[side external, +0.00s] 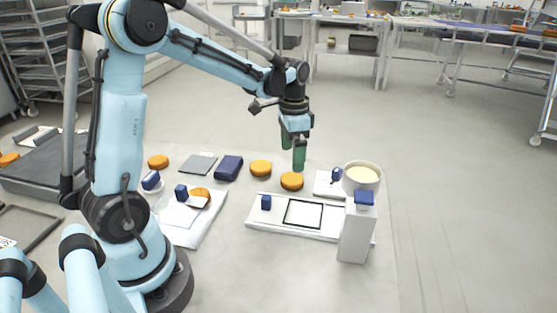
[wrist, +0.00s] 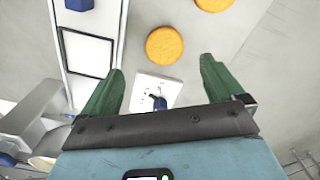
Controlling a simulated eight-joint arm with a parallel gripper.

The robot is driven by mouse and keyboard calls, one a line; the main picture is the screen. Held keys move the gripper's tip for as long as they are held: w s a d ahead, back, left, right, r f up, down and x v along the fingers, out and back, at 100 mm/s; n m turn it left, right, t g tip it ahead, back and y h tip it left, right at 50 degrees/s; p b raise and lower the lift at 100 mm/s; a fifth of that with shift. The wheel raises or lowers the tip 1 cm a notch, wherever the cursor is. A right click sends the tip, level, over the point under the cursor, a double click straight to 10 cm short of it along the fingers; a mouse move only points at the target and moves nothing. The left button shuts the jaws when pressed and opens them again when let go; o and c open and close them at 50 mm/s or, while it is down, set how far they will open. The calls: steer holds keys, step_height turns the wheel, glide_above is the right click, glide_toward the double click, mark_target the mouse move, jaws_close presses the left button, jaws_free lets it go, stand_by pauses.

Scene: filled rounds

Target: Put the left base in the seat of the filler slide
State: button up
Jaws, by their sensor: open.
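Two orange round bases lie on the work surface near my gripper. In the side view the left base (side external: 260,167) is a little left of the right base (side external: 291,180). In the wrist view one round (wrist: 164,45) shows whole ahead of the fingertips, and another (wrist: 213,4) is cut by the top edge. The filler slide (side external: 335,235) is a long white board with a black square-framed seat (side external: 302,213), empty inside; the seat also shows in the wrist view (wrist: 87,53). My gripper (side external: 293,158) has green fingers, open and empty, above and close to the right base.
A white post with a blue top (side external: 356,230) and a cream-filled pot (side external: 361,176) stand at the slide's right end. A small white plate with a blue knob (side external: 328,184) is nearby. A dark blue block (side external: 229,167), grey pad (side external: 198,164) and other rounds (side external: 158,161) lie left.

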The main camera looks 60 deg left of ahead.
mark_target(291, 176)
steer(key=shift+a+f, duration=0.15)
steer(key=shift+f, duration=1.85)
steer(key=shift+a+f, duration=0.15)
steer(key=shift+f, duration=1.85)
steer(key=c, duration=0.8)
